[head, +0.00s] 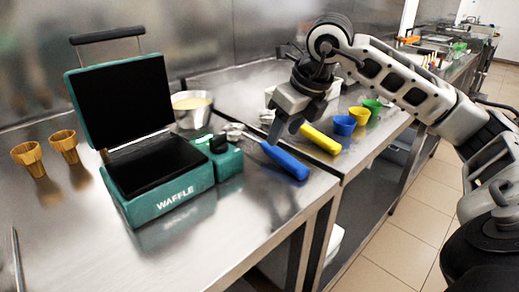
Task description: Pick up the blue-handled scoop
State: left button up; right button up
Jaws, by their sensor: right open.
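The blue-handled scoop (285,161) lies on the steel counter, right of the teal waffle maker. Its blue handle points toward the front edge, and its metal head lies farther back and left, beside the waffle maker. My right gripper (282,134) is open and empty, with its fingers pointing down. In the picture it is just above and behind the blue handle, and no contact with it shows. Whether the fingers are directly over the handle is hard to tell. My left gripper is not in view.
The open waffle maker (165,196) stands left of the scoop, with a metal pot (192,112) behind it. A yellow handle (320,139) lies close on the right, near blue, yellow and green cups (344,125). Waffle cones (64,146) stand at left. The front counter is clear.

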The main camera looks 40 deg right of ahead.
aim_at(275, 148)
jog(key=x, duration=0.6)
jog(key=shift+w+f, duration=0.2)
jog(key=shift+c, duration=0.4)
grip_shut()
